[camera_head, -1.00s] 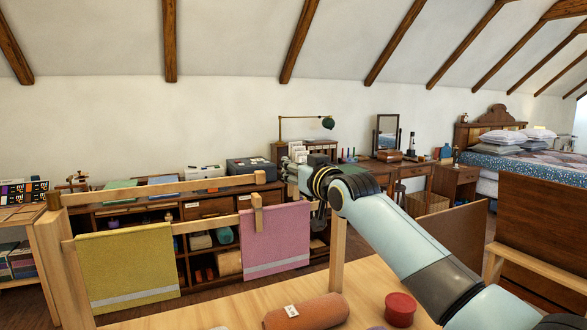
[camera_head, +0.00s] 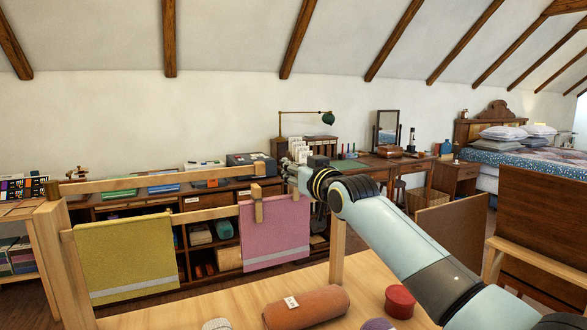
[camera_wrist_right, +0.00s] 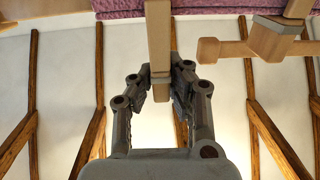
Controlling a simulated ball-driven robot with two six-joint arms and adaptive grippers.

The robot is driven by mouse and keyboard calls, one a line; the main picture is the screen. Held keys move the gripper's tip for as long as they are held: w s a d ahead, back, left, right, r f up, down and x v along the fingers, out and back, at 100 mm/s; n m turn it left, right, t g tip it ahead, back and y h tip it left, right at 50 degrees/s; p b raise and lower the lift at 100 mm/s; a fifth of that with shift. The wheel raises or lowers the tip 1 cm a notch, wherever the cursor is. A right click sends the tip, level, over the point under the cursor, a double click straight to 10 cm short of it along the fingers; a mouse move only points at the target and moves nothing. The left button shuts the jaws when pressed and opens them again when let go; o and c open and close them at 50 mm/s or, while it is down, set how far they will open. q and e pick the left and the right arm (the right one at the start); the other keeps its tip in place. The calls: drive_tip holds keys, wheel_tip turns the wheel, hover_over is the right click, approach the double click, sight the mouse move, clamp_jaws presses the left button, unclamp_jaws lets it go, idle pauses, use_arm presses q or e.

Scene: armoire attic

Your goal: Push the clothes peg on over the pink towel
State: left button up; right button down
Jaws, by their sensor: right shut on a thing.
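The pink towel (camera_head: 275,233) hangs over the lower wooden rail of the rack, its right edge close to my right gripper (camera_head: 314,192). In the wrist view the towel (camera_wrist_right: 215,7) shows as a strip along the top. My right gripper (camera_wrist_right: 161,85) is shut on a slim wooden piece, seemingly the clothes peg (camera_wrist_right: 158,40), whose far end overlaps the towel in that view. Another wooden peg (camera_head: 258,207) sits on the rail at the towel's left part. My left gripper is not in view.
A yellow-green towel (camera_head: 127,255) hangs on the left of the rack. The upper rail (camera_head: 160,182) ends at a wooden block, left of my right gripper. On the table in front lie an orange-brown roll (camera_head: 305,307) and a red round box (camera_head: 400,301).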

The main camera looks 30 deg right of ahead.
drive_tip(key=shift+f+b, duration=1.05)
drive_tip(key=shift+f, duration=0.7)
drive_tip(key=c, duration=1.3)
unclamp_jaws()
drive_tip(key=shift+s, duration=0.1)
drive_tip(key=s, duration=1.1)
drive_tip(key=shift+s+a, duration=0.1)
drive_tip(key=shift+s, duration=0.3)
drive_tip(key=shift+s, duration=0.1)
